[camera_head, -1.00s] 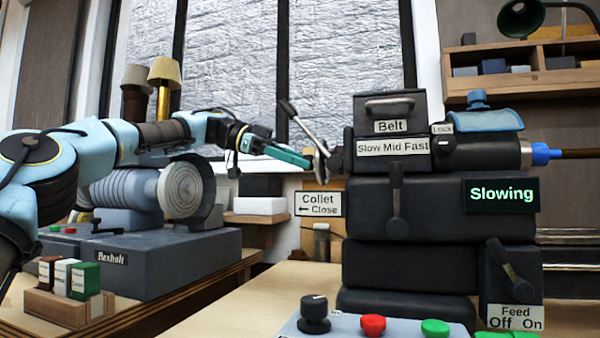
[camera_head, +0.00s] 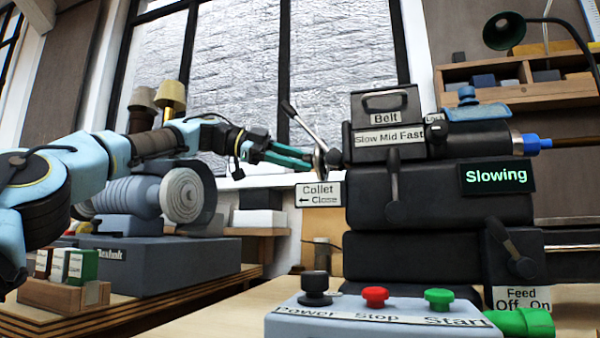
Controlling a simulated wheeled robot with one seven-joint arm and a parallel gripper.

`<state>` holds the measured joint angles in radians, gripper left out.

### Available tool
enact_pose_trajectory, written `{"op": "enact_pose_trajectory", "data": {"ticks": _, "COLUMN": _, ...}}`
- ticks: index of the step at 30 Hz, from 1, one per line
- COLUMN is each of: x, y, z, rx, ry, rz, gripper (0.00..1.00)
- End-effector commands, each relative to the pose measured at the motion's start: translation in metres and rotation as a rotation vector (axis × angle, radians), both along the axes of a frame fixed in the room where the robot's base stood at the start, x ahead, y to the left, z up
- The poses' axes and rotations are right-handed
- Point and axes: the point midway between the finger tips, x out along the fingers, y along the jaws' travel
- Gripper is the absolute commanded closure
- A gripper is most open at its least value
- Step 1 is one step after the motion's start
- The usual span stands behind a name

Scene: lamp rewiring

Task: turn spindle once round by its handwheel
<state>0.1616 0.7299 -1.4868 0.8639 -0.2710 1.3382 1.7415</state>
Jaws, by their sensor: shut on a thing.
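The lathe headstock (camera_head: 430,195) stands right of centre, and its display (camera_head: 495,178) reads "Slowing". The handwheel (camera_head: 321,163) is a thin metal disc on the left end of the spindle, seen nearly edge-on. My gripper (camera_head: 309,161) reaches in from the left with its teal fingers at the near side of the handwheel's rim. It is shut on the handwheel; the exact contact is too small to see. The collet lever (camera_head: 303,123) slants up and left above the wheel.
A control box (camera_head: 385,318) with a black knob, red stop and green start buttons stands in front. A feed lever (camera_head: 510,248) is at the right. A grey Bexholt machine (camera_head: 165,262) stands at left below my arm. A small block rack (camera_head: 62,296) sits before it.

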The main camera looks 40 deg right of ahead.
Motion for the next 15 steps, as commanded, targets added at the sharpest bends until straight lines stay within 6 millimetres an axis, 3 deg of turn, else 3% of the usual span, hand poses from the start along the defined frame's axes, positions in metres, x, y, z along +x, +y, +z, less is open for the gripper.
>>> {"op": "enact_pose_trajectory", "data": {"ticks": 15, "x": -0.0009, "y": 0.0009, "z": -0.0068, "rx": -0.216, "ry": -0.141, "rz": -0.002, "gripper": 1.0}}
